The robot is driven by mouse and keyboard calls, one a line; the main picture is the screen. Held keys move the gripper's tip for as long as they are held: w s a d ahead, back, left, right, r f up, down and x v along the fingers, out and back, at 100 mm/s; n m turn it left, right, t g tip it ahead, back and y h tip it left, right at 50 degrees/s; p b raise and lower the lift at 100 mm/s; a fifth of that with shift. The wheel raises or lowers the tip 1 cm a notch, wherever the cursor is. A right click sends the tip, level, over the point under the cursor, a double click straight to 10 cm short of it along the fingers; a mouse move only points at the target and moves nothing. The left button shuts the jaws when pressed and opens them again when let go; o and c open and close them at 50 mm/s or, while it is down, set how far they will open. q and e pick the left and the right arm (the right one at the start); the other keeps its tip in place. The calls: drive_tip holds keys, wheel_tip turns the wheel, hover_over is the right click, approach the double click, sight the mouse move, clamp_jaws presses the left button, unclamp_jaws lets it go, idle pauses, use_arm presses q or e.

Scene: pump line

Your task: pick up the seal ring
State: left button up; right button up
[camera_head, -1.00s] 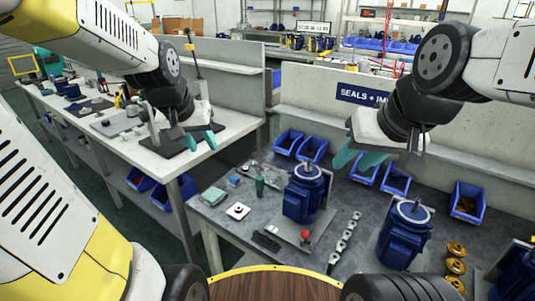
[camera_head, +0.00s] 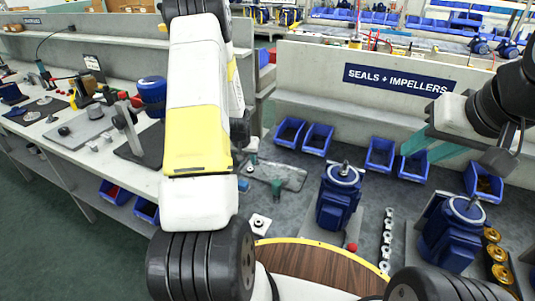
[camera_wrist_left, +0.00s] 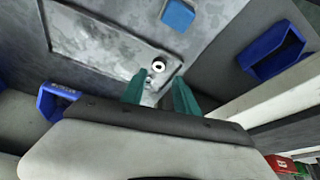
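A small pale ring with a dark rim (camera_wrist_left: 159,65), which looks like the seal ring, lies on the grey tray (camera_wrist_left: 98,60) in the left wrist view, just beyond my left fingertips. A smaller light part (camera_wrist_left: 148,84) shows near the gap between the fingers. My left gripper (camera_wrist_left: 160,92) is open, with nothing between its teal fingers. I cannot make out the ring clearly there. My right gripper (camera_head: 428,148) is open and empty above the blue bins.
A blue block (camera_wrist_left: 178,14) lies beside the tray. Blue bins (camera_head: 317,138) line the back.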

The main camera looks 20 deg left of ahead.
sight(250, 169)
use_arm(q)
drive_tip(key=x, duration=0.7)
drive_tip(key=shift+s+d, duration=0.1)
drive_tip(key=shift+d, duration=0.05)
clamp_jaws()
